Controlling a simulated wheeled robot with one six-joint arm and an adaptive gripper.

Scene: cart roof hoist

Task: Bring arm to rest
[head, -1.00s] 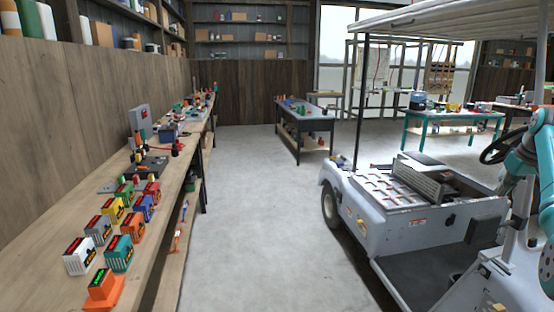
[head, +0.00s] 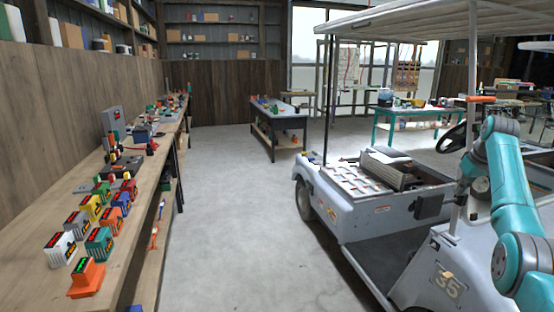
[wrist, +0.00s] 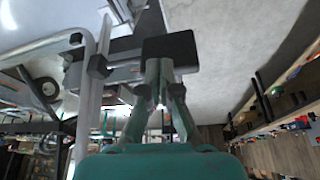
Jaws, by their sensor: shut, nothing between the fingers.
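My gripper (wrist: 167,60) shows in the wrist view, its fingers closed with nothing visibly held. My teal arm stands at the right of the head view, in front of the cart's side; the gripper end cannot be made out there. The white cart (head: 375,214) with a roof (head: 400,20) on thin posts stands at the right. In the wrist view, pale cart parts (wrist: 50,48) lie at the left, close to the gripper; whether they touch cannot be told.
A long wooden workbench (head: 110,215) at the left carries coloured battery-like blocks (head: 98,241) and tools. A dark table (head: 281,113) and a teal-legged table (head: 412,112) stand farther back. Grey floor (head: 220,200) between the workbench and the cart is clear.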

